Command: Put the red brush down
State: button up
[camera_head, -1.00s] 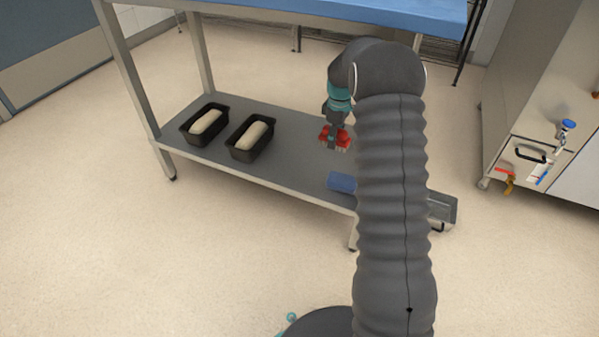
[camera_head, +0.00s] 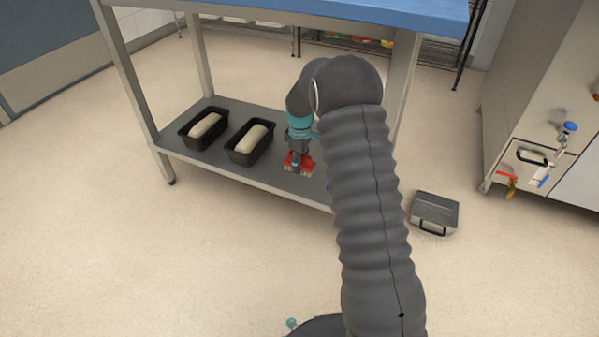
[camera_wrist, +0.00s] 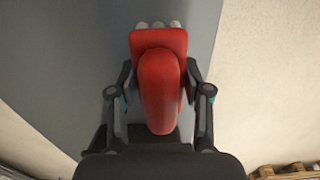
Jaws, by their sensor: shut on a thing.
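My gripper (camera_head: 297,166) is shut on the red brush (camera_head: 304,159), low over the grey lower shelf (camera_head: 265,178) of the table. In the wrist view the brush (camera_wrist: 160,85) lies between the two fingers of my gripper (camera_wrist: 160,104), with pale bristle tips showing at its far end. The grey shelf (camera_wrist: 60,70) is under and left of the brush there, and its edge runs close by on the right. I cannot tell whether the bristles touch the shelf.
Two black loaf tins (camera_head: 205,127) (camera_head: 250,141) with pale dough stand on the shelf left of my gripper. A blue tabletop (camera_head: 300,12) is above. A grey metal box (camera_head: 434,213) with a handle lies on the floor to the right. My arm hides the shelf's right part.

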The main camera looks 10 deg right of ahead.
jog(key=shift+f+b, duration=0.35)
jog(key=shift+f, duration=1.6)
jog(key=shift+f, duration=0.1)
jog(key=o, duration=1.2)
notch_tip(320, 180, up, 12)
jog(key=shift+r+p, duration=0.15)
jog(key=shift+p, duration=0.85)
